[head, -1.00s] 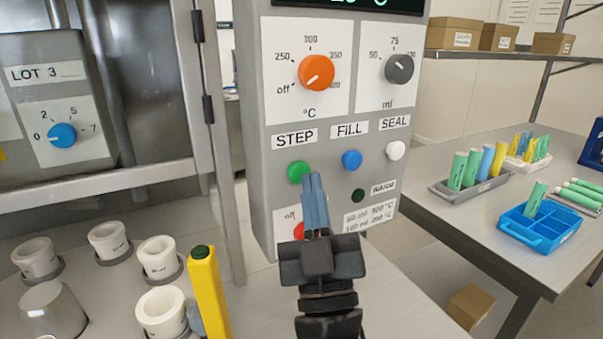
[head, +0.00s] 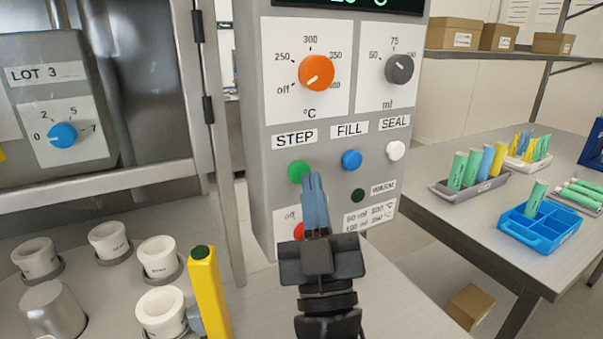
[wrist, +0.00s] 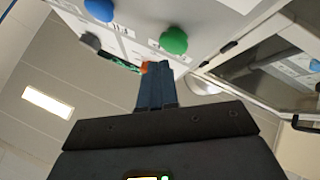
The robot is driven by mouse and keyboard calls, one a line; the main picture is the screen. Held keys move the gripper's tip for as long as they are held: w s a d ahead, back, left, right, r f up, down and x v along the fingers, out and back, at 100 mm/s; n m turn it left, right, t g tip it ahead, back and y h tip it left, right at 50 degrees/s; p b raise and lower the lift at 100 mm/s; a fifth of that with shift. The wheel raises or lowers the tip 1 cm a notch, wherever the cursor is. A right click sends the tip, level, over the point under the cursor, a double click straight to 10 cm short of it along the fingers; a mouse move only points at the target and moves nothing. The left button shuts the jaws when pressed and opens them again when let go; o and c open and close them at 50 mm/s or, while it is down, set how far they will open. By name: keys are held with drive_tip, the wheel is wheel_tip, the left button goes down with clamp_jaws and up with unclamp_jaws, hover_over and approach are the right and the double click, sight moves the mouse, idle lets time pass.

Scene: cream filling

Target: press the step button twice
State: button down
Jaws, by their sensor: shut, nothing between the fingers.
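The green step button (head: 298,172) sits under the STEP label on the grey control panel (head: 256,150). My gripper (head: 312,178) is shut and empty, its blue-grey fingers pointing at the panel just right of and slightly below the green button in the head view. In the wrist view the green button (wrist: 173,40) stands beyond the fingertips (wrist: 157,66), a little to their right, with a visible gap. I cannot tell the exact depth of that gap. The red switch below is partly hidden behind my gripper.
The blue fill button (head: 351,160) and white seal button (head: 396,151) are to the right. An orange knob (head: 317,72) and grey knob (head: 399,69) are above. A yellow post (head: 207,290) and white cups (head: 160,258) stand at lower left.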

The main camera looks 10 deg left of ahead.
drive_tip(key=shift+w+a, duration=0.1)
drive_tip(key=shift+w, duration=0.05)
drive_tip(key=shift+w+a, duration=0.15)
drive_tip(key=shift+w+a, duration=0.3)
drive_tip(key=shift+w, duration=0.15)
idle(0.9)
idle(0.3)
drive_tip(key=shift+s+d+p, duration=0.45)
drive_tip(key=shift+s+d, duration=0.1)
drive_tip(key=shift+s, duration=0.25)
drive_tip(key=s+d, duration=0.1)
drive_tip(key=s, duration=0.1)
drive_tip(key=s+d+p, duration=0.1)
drive_tip(key=s, duration=0.1)
drive_tip(key=shift+d, duration=0.4)
drive_tip(key=shift+s, duration=0.1)
